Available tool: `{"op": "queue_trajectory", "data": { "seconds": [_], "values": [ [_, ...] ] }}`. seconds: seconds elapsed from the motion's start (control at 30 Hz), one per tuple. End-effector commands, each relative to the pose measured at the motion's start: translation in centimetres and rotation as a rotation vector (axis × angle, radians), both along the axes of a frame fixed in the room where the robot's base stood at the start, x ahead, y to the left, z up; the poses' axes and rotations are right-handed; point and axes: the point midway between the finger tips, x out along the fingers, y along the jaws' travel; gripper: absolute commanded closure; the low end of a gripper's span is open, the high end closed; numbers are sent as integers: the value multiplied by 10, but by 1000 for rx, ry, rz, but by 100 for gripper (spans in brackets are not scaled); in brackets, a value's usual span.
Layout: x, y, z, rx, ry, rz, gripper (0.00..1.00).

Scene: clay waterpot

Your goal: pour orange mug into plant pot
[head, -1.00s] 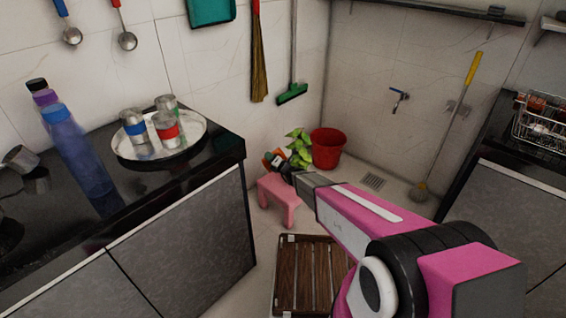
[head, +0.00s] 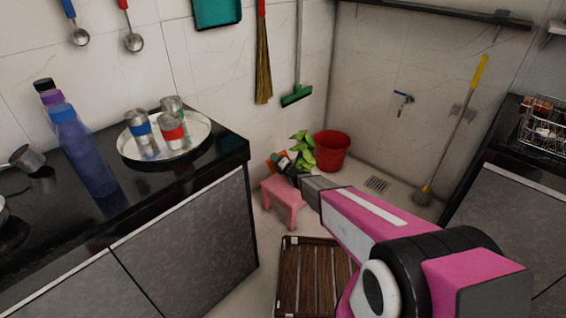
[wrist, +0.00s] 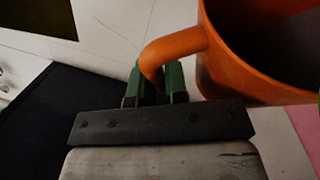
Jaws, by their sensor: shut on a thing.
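The orange mug (wrist: 260,60) is large at the right of the wrist view, its dark inside partly showing and its rim cut off by the frame. My gripper (wrist: 153,82) is shut on the mug's handle, its green fingers on either side. In the head view, the mug (head: 272,165) is small and partly hidden by my dark gripper (head: 288,168), above the pink stool. The green leafy plant (head: 303,150) is just right of the mug and gripper. Its pot is hidden behind my gripper and arm. Whether the mug touches the leaves I cannot tell.
The pink stool (head: 281,194) stands below my gripper. A red bucket (head: 332,150) is behind the plant. The black counter (head: 215,158) at left holds a tray (head: 200,140) with metal cups and a blue bottle (head: 83,150). A wooden slatted mat (head: 310,275) lies on the floor.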

Motion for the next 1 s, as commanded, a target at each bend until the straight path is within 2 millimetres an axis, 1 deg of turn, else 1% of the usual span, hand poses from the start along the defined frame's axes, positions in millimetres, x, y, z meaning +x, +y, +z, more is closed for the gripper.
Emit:
{"op": "queue_trajectory", "data": {
  "seconds": [0.27,0.7,1.0],
  "values": [
    [0,-1,1,11,3,0,100],
    [4,-10,5,109,36,0,100],
    [4,-11,5,114,37,1,100]
  ]
}}
